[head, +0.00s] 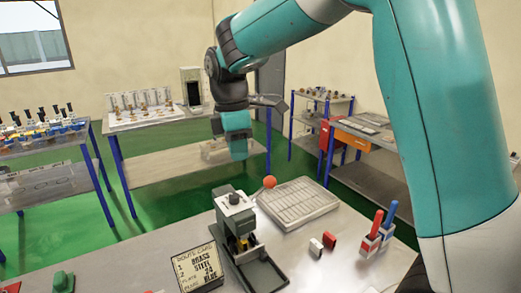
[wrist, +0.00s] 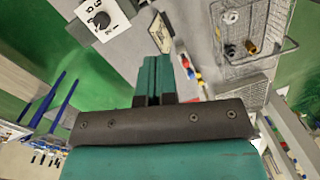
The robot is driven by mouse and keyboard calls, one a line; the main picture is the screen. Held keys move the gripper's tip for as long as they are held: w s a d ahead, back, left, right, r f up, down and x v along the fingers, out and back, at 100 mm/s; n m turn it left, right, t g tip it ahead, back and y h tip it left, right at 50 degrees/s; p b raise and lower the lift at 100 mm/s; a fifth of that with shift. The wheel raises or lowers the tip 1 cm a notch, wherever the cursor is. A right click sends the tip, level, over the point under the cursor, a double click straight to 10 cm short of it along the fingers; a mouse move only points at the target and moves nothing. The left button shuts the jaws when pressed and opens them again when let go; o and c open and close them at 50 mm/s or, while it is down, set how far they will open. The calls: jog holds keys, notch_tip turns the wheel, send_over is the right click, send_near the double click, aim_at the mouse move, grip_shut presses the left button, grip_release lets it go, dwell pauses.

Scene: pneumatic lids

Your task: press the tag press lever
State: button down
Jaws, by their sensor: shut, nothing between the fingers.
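The tag press (head: 238,226) stands on the near metal table in the head view, with a dark grey-green body and a flat base. Its lever ends in an orange-red ball knob (head: 269,182), raised up and to the right of the press head. My gripper (head: 238,156) points down above and behind the press in the head view, apart from the knob. In the wrist view its teal fingers (wrist: 155,74) are together with nothing between them. I cannot make out the lever in the wrist view.
A grey slotted tray (head: 298,204) lies right of the press. Red and blue-handled tools (head: 376,232) stand further right. A route card (head: 198,268) stands at the front left. The wrist view shows a wire basket (wrist: 252,32) and a dial box (wrist: 103,20).

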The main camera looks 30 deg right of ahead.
jog(key=w+d+r+n+g+p, duration=0.1)
jog(key=w+d+n+p, duration=0.4)
jog(key=w, duration=0.5)
jog(key=shift+w+d+g, duration=0.3)
jog(key=shift+d+g, duration=0.4)
jog(key=shift+d, duration=0.15)
jog(key=s+d+f+b, duration=0.1)
jog(key=s+f+b, duration=0.5)
jog(key=f+b, duration=0.4)
jog(key=shift+s+d+f+b, duration=0.2)
jog(key=shift+s+b, duration=0.2)
jog(key=shift+b, duration=2)
jog(key=shift+a, duration=0.1)
